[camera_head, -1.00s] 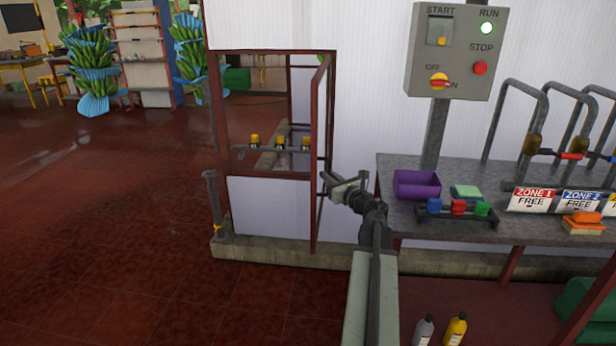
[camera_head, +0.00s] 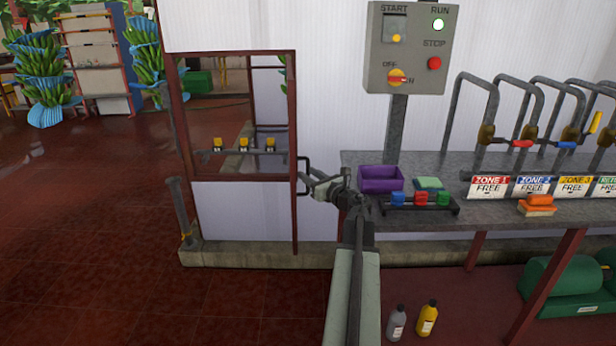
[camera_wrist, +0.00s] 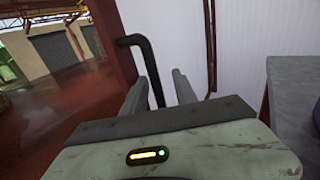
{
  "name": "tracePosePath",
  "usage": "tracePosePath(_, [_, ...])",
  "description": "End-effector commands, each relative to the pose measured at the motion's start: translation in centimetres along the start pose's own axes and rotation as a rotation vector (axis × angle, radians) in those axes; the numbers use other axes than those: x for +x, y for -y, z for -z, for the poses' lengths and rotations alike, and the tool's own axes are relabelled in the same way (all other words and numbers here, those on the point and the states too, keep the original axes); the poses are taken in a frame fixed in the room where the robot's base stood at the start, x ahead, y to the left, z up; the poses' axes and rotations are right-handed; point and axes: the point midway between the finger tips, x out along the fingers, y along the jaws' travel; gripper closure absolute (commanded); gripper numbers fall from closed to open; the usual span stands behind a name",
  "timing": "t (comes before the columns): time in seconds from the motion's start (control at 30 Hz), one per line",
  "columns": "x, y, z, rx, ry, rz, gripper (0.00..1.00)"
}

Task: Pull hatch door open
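The hatch door (camera_head: 293,215) is a narrow dark red frame, seen nearly edge-on in the head view at the right side of the red-framed hatch (camera_head: 230,53). I cannot tell exactly how far it stands open. A black bent handle (camera_head: 304,164) sticks out from it to the right. My gripper (camera_head: 308,184) is at this handle. In the wrist view, my gripper (camera_wrist: 160,92) has its two fingers apart, and the black handle (camera_wrist: 151,62) passes between them, closer to the left finger. I see no firm grip on it.
A grey workbench (camera_head: 455,165) with a purple bin (camera_head: 381,179) and colored blocks stands right of my arm. A control box (camera_head: 412,50) is on a post behind it. A low concrete curb (camera_head: 230,254) runs below the hatch. Open red floor (camera_head: 90,260) lies to the left.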

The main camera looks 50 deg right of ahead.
Motion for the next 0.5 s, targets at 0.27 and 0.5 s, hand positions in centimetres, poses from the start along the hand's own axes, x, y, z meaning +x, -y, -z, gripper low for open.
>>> tracePosePath(0.27, [-2.1, -0.2, 0.0, 0.0, 0.0, 0.001, 0.66])
tracePosePath(0.5, [-6.7, -0.1, 0.0, 0.0, 0.0, 0.002, 0.66])
